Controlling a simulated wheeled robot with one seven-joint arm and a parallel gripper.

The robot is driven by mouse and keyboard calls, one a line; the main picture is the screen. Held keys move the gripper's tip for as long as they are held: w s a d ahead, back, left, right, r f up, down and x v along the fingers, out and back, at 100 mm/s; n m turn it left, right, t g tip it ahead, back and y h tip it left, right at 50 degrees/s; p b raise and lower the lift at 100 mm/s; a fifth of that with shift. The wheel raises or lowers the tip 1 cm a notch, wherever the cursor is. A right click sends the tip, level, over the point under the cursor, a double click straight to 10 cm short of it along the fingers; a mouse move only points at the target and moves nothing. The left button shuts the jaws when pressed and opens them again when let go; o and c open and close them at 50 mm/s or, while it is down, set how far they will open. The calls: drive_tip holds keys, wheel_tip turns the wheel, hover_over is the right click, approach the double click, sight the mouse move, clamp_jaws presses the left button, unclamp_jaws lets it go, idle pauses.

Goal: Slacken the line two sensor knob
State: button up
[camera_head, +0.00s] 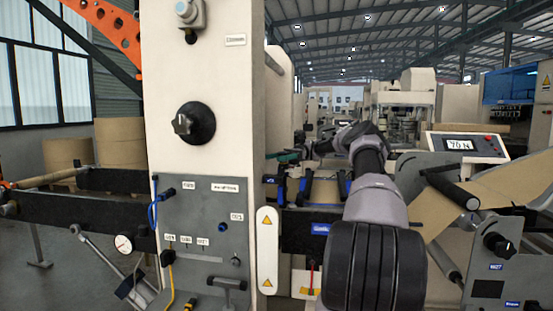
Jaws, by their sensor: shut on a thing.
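My arm rises from the bottom right of centre and bends left at its far end. My gripper (317,149) is small and dark there, beside a green-edged bar (289,157) just right of the pillar. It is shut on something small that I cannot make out. Its fingertips blend into the dark parts behind. I cannot pick out the line two sensor knob with certainty; it may be hidden at the gripper.
A pale pillar (240,85) with a large black knob (197,122) and a grey connector panel (205,215) stands left. Blue-black clamps (345,187) sit below my wrist. A display (468,146) reads 70 N. A kraft web (435,212) and another black knob (497,243) are right.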

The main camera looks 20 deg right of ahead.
drive_tip(key=shift+s+f+n+g+h, duration=0.15)
drive_tip(key=shift+f+n+g+h, duration=0.15)
drive_tip(key=shift+n+g, duration=0.15)
idle(0.4)
drive_tip(key=o, duration=1.4)
drive_tip(key=shift+r, duration=0.1)
drive_tip(key=shift+c, duration=0.2)
